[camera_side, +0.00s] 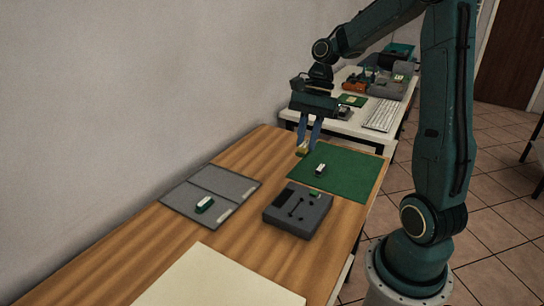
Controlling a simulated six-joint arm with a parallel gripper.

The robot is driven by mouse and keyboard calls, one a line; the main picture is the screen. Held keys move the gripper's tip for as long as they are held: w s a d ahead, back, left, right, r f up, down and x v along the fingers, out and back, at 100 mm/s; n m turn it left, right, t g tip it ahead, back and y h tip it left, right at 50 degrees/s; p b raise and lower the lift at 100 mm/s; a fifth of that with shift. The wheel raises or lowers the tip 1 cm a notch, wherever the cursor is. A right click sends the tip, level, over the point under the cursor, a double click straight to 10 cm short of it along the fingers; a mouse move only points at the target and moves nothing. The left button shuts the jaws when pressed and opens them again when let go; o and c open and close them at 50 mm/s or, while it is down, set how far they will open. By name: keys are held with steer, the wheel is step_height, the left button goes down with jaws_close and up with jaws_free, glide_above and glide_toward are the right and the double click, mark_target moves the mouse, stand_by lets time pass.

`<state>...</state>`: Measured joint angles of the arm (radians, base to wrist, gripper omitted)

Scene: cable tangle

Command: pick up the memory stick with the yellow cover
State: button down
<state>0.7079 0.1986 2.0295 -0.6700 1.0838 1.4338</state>
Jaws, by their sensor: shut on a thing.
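My gripper (306,147) points down over the far left corner of the green mat (350,170). Its blue fingers are shut on a small yellow thing (302,152), which looks like the memory stick with the yellow cover. The fingers hide part of it. I cannot tell whether it touches the table or is just above it.
A small white and dark stick (320,169) lies on the green mat, close to my gripper. A green and white stick (204,205) lies on the grey folder (215,186). A grey box (297,210) stands nearer. A cream sheet (215,280) covers the front.

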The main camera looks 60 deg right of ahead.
steer(key=shift+r, duration=0.1)
stand_by(0.6)
steer(key=shift+w+a+f+n, duration=0.2)
steer(key=shift+w+f+n, duration=0.25)
steer(key=shift+w+n, duration=0.05)
steer(key=w+a+f+n+g+h, duration=0.1)
steer(key=w+a+f+n, duration=0.2)
steer(key=a+f+n, duration=0.1)
steer(key=w+a+f+n+g+h, duration=0.2)
steer(key=w+a+f+n, duration=0.1)
steer(key=f+n, duration=0.3)
steer(key=w+a+f+n+g+h, duration=0.1)
steer(key=w+a+f+n, duration=0.3)
steer(key=a+f+n, duration=0.1)
steer(key=shift+a+f+n, duration=0.1)
steer(key=shift+f+n, duration=0.45)
steer(key=shift+n, duration=0.45)
steer(key=w+d, duration=0.2)
steer(key=d, duration=1.1)
step_height(320, 180, up, 2)
glide_above(341, 168)
steer(key=w, duration=0.2)
steer(key=shift+s+a+f, duration=0.1)
steer(key=shift+f, duration=1.9)
steer(key=shift+s+f, duration=0.1)
steer(key=shift+f, duration=1.9)
